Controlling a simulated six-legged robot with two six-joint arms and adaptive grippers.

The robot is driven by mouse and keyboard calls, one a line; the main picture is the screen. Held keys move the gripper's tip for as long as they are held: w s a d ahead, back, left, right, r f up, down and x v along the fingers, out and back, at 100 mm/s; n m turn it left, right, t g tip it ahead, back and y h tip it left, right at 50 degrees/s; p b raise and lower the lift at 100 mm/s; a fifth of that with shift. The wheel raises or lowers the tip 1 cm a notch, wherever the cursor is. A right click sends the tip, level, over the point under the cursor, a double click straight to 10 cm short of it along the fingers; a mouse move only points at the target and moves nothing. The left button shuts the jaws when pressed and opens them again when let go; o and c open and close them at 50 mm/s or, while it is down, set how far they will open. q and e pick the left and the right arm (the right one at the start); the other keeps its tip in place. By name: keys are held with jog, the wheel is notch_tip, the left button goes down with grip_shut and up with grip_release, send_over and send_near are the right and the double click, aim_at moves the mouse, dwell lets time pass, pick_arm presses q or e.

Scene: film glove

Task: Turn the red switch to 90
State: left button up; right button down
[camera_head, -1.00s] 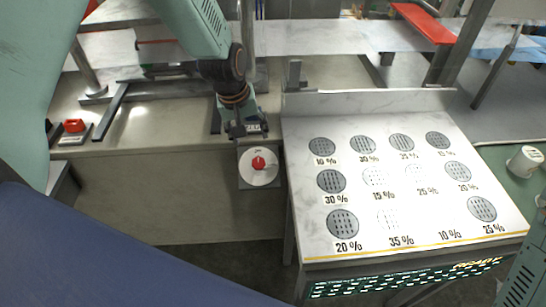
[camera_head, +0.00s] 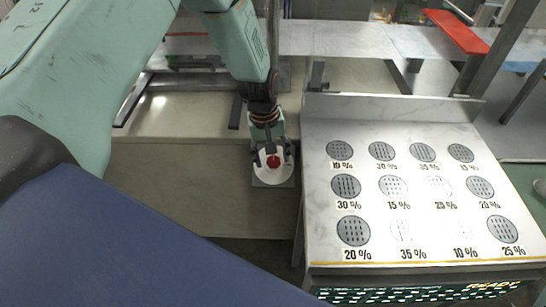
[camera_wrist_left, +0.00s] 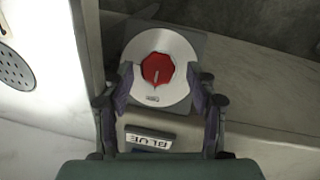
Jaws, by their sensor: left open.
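The red switch (camera_head: 273,161) is a red knob on a round white dial (camera_head: 275,177) with a grey square plate, on the front of the counter. In the left wrist view the knob (camera_wrist_left: 157,70) has a pale line mark that stands close to upright, slightly tilted. My left gripper (camera_head: 272,154) is at the dial, its fingers open on either side of the knob. In the wrist view the fingers (camera_wrist_left: 160,85) stand apart, over the left and right edges of the dial, with a gap to the knob. My right gripper is not in view.
A white table (camera_head: 322,200) with round perforated discs and percent labels stands close to the right of the dial. A label reading BLUE (camera_wrist_left: 150,139) lies below the dial in the wrist view. The counter front (camera_head: 180,190) left of the dial is clear.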

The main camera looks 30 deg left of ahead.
pick_arm(q)
jog(key=shift+f, duration=0.25)
jog(key=shift+d, duration=0.15)
jog(key=shift+d, duration=0.1)
jog(key=shift+c, duration=0.6)
jog(key=shift+a, duration=0.2)
jog(key=c, duration=0.4)
jog(key=shift+d, duration=0.1)
jog(key=c, duration=0.6)
jog(key=shift+c, duration=0.2)
